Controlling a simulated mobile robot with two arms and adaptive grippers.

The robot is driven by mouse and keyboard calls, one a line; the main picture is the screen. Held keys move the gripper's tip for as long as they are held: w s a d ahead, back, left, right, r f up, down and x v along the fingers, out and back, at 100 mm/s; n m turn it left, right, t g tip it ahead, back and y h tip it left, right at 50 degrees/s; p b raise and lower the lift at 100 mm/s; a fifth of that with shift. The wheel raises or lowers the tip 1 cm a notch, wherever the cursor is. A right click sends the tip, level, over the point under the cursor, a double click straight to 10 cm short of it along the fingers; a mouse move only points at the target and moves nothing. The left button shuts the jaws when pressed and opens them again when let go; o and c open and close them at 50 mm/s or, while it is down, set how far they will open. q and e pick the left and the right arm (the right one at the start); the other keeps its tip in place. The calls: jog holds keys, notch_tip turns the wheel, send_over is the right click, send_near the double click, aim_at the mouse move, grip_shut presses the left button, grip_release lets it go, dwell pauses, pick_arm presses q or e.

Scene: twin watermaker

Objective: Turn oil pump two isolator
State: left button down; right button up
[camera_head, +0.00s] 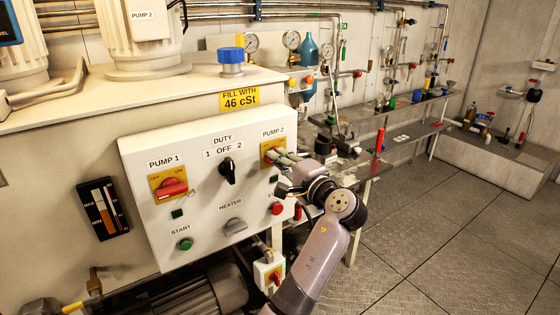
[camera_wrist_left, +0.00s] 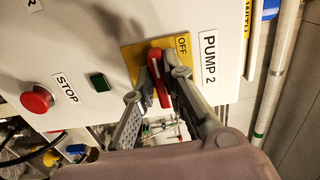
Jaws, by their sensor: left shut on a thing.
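The pump 2 isolator is a red handle on a yellow plate (camera_head: 267,148), at the upper right of the white control panel (camera_head: 200,140) under the PUMP 2 label. In the left wrist view the red handle (camera_wrist_left: 161,91) runs roughly up and down the picture, beside the OFF mark on its yellow plate (camera_wrist_left: 137,54). My left gripper (camera_head: 278,157) reaches it from the right, with its two fingers (camera_wrist_left: 160,72) shut on either side of the handle. In the head view the gripper hides most of the handle. My right gripper is out of view.
The panel also has the pump 1 isolator (camera_head: 172,187), a black duty switch (camera_head: 227,170), a grey heater knob (camera_head: 234,226) and a green start button (camera_head: 185,243). A red stop button (camera_wrist_left: 37,99) is near the gripper. Open floor (camera_head: 420,220) lies to the right.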

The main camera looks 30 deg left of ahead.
pick_arm(q)
jog(key=c, duration=1.6)
grip_release()
jog(key=shift+c, duration=0.2)
jog(key=v, duration=0.7)
jog(key=shift+d, duration=0.25)
jog(key=shift+s, duration=0.1)
